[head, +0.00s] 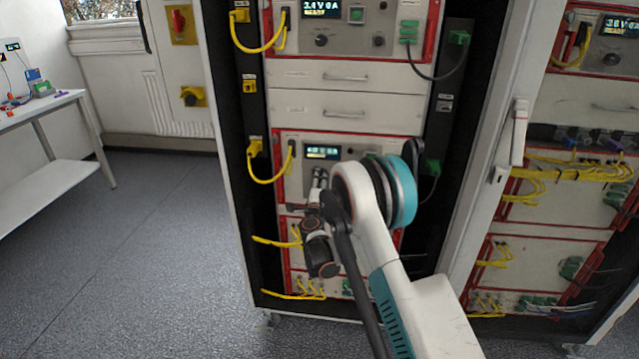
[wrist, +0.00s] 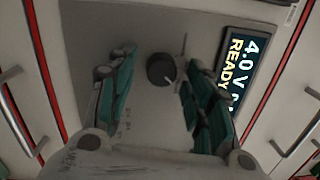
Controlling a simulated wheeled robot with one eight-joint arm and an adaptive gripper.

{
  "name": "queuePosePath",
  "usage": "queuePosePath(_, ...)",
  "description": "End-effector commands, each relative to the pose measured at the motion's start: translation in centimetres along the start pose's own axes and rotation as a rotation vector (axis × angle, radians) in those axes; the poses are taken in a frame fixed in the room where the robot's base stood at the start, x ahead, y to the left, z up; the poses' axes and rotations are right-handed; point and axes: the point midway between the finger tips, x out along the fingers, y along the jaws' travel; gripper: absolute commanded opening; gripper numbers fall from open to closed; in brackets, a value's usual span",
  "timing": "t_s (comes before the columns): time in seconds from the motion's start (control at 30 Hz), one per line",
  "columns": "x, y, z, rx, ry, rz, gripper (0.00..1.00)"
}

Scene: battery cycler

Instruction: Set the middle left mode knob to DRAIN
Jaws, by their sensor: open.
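The middle left mode knob (wrist: 160,69) is a dark round knob on a grey panel in the wrist view. A pale mark shows at its lower right edge. My gripper (wrist: 157,78) is open, with one green-padded finger on each side of the knob. I cannot tell whether either finger touches it. A lit display (wrist: 243,66) beside the knob reads 4.0 V and READY. In the head view my gripper (head: 318,182) is in front of the middle left unit, below its display (head: 322,152), and the knob is hidden there. The DRAIN label is not readable.
Yellow cables (head: 266,180) loop at the unit's left, and a green connector (head: 432,167) is at its right. Drawers with handles (head: 346,77) are above. An open cabinet door edge (head: 500,150) stands right of the rack. The floor at left is clear up to a white table (head: 45,105).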

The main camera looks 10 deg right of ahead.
Motion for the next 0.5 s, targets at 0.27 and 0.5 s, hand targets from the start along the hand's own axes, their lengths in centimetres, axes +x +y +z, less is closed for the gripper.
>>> queuePosePath(0.27, -2.8, 0.0, 0.0, 0.0, -0.001, 0.0, 0.47)
queuePosePath(0.5, -7.7, 0.0, 0.0, 0.0, -0.001, 0.001, 0.47)
